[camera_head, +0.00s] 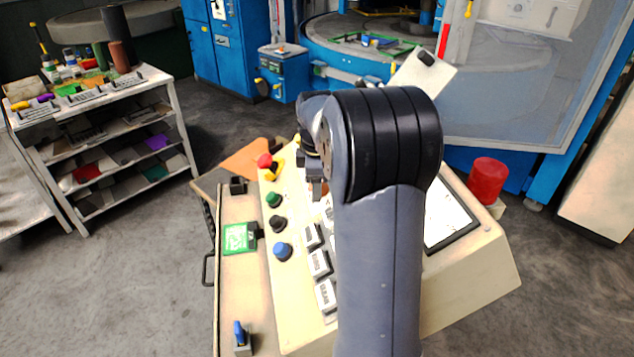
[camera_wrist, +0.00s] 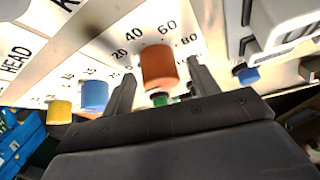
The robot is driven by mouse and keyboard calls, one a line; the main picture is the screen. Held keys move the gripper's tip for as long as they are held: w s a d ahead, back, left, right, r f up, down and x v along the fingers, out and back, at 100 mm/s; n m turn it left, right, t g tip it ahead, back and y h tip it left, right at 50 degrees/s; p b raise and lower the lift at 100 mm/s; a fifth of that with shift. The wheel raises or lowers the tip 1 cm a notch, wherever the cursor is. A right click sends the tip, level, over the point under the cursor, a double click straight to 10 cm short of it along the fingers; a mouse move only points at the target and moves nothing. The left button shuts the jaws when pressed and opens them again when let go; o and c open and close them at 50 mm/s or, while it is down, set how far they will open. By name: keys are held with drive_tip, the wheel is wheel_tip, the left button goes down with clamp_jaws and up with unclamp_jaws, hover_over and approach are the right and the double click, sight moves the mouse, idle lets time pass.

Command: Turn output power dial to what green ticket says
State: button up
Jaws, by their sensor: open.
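The orange-brown dial (camera_wrist: 158,66) sits on the cream panel in the wrist view, with a printed scale reading 20, 40, 60 and 80 around it. I cannot see a pointer mark or the dial's name. My gripper (camera_wrist: 161,74) is open, with one finger on each side of this dial; I cannot tell whether either finger touches it. In the head view my arm hides most of the gripper and this part of the panel. The green ticket (camera_head: 239,237) lies left of the sloped console (camera_head: 430,313), held by a dark clip; its writing is too small to read.
Blue (camera_wrist: 95,95) and yellow (camera_wrist: 60,111) knobs stand left of the dial. A white raised block (camera_wrist: 285,25) is at the right. On the console are a red emergency button (camera_head: 264,160), a blue knob (camera_head: 282,251) and white switches (camera_head: 319,263). A red cylinder (camera_head: 488,180) stands behind.

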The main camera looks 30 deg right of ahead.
drive_tip(key=shift+f, duration=0.5)
drive_tip(key=c, duration=1)
